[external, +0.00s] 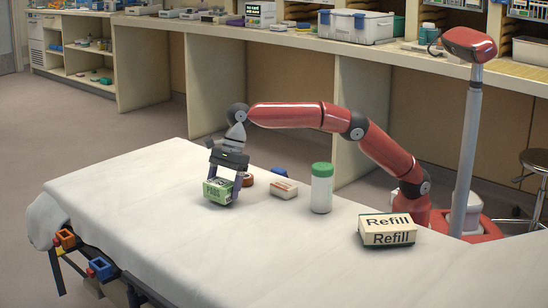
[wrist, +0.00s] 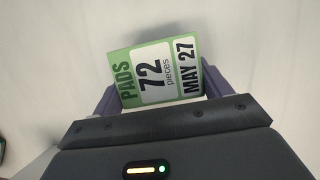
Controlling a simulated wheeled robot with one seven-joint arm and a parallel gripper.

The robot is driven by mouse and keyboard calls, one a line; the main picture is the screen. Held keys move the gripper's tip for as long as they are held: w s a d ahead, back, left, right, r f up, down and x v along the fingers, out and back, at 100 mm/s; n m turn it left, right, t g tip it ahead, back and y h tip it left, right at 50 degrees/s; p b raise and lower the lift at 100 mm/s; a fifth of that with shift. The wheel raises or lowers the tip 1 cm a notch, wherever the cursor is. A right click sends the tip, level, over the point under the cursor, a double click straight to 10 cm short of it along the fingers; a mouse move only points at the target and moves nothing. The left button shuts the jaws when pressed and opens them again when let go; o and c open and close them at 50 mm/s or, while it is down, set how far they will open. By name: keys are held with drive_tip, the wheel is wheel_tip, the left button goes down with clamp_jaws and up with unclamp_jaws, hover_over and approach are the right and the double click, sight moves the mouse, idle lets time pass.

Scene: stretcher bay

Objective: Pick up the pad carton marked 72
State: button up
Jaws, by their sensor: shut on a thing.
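The pad carton marked 72 (wrist: 152,72) is green and white, with "PADS 72 pieces" and "MAY 27" on its face in the wrist view. In the external view the carton (external: 217,190) is at the left end of the group on the white-covered stretcher (external: 150,215). My gripper (external: 224,186) points down and is shut on the carton, with a finger on each side of it. In the wrist view the dark purple fingers of my gripper (wrist: 158,90) flank the carton. I cannot tell whether the carton touches the sheet.
To the right of the carton are an orange-brown round thing (external: 248,180), a blue item (external: 279,172), a small white and red box (external: 284,190), a green-capped white bottle (external: 321,190) and a Refill box (external: 388,230). The stretcher's left and front parts are clear.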

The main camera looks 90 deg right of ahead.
sight(223, 181)
wheel_tip(223, 181, up, 9)
drive_tip(key=shift+f+p, duration=0.2)
drive_tip(key=shift+p, duration=0.55)
